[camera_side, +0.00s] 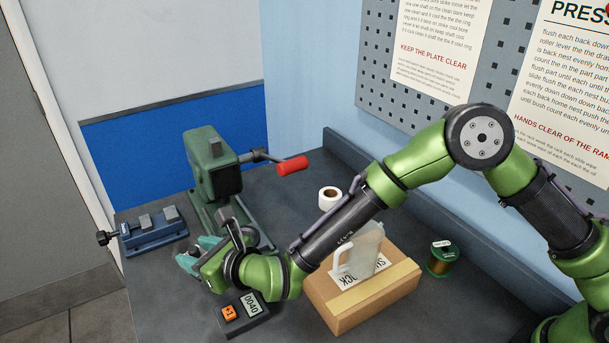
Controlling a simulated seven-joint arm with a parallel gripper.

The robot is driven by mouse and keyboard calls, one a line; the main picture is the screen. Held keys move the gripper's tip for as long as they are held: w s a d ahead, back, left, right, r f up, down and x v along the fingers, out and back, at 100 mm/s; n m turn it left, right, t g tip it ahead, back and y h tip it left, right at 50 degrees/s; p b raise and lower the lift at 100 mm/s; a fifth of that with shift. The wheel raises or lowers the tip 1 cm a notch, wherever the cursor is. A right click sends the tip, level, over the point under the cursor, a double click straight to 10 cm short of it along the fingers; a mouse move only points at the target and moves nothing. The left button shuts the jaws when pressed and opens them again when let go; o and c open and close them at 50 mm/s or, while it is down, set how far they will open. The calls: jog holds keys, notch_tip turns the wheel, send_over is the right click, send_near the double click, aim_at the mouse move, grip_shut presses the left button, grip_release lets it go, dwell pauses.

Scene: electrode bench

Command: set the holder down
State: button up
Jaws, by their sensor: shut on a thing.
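My gripper (194,254) is low over the bench at the left of centre, in front of the green press (207,160). The press has a lever with a red handle (292,166) reaching right.
A blue vise (153,231) stands at the left. A counter (241,314) reading 0040 lies just in front of my gripper. A cardboard box (360,300), a clear container (362,248), a white roll (329,197) and a copper wire spool (440,260) are to the right.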

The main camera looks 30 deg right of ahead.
jog(key=shift+w+a+f, duration=0.65)
jog(key=shift+w+a, duration=0.25)
jog(key=shift+w, duration=0.15)
jog(key=shift+w+a+f, duration=0.7)
jog(key=shift+w+a, duration=0.15)
jog(key=shift+w, duration=0.15)
jog(key=shift+w+a+f, duration=0.65)
jog(key=shift+w+a, duration=0.25)
jog(key=shift+w, duration=0.15)
jog(key=shift+f, duration=0.2)
jog(key=o, duration=1.3)
jog(key=shift+f, duration=0.1)
